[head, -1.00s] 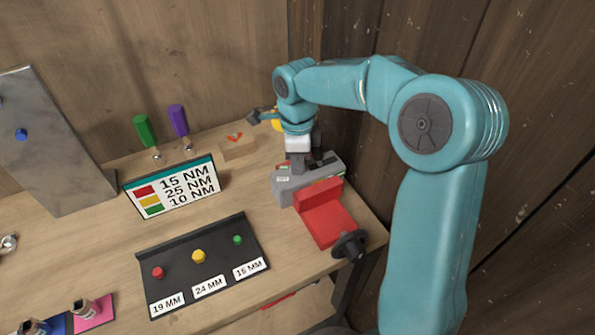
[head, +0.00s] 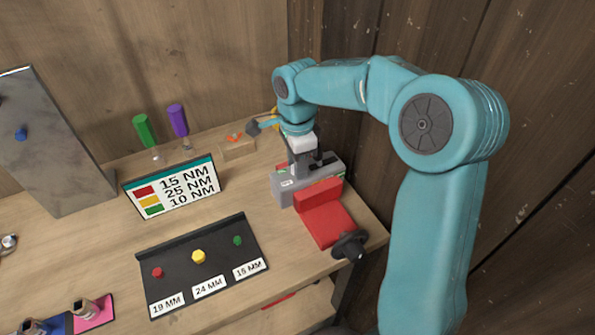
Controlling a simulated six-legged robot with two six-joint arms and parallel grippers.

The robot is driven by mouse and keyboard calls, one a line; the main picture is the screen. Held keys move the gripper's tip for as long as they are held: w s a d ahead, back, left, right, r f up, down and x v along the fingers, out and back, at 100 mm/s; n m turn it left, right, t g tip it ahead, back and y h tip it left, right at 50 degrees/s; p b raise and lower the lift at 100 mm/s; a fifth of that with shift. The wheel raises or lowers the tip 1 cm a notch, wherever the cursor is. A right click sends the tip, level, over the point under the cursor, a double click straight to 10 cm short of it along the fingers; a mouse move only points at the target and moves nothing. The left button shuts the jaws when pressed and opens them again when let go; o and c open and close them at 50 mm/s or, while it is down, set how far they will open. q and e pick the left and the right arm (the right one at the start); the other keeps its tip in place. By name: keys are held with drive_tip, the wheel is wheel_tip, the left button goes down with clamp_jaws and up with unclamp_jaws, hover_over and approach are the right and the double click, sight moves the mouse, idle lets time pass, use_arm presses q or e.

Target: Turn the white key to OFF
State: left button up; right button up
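A grey box (head: 309,187) with small labels on its front sits near the back right of the bench. My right gripper (head: 306,170) points down over its top, at or very close to it; contact is not clear. The fingers are small and partly hidden, so I cannot tell whether they are open or shut. I cannot make out the white key; the gripper covers part of the box top. The ON and OFF marks are too small to read. My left gripper is not in view.
A red vise-like block (head: 325,222) with a dark knob (head: 349,245) stands in front of the box. Green (head: 142,130) and purple (head: 178,120) handles stand behind. A wooden wall is close at right.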

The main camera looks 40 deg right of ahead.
drive_tip(key=shift+r, duration=0.1)
wheel_tip(320, 180, up, 7)
drive_tip(key=p, duration=0.5)
drive_tip(key=shift+p, duration=0.4)
drive_tip(key=shift+s, duration=0.1)
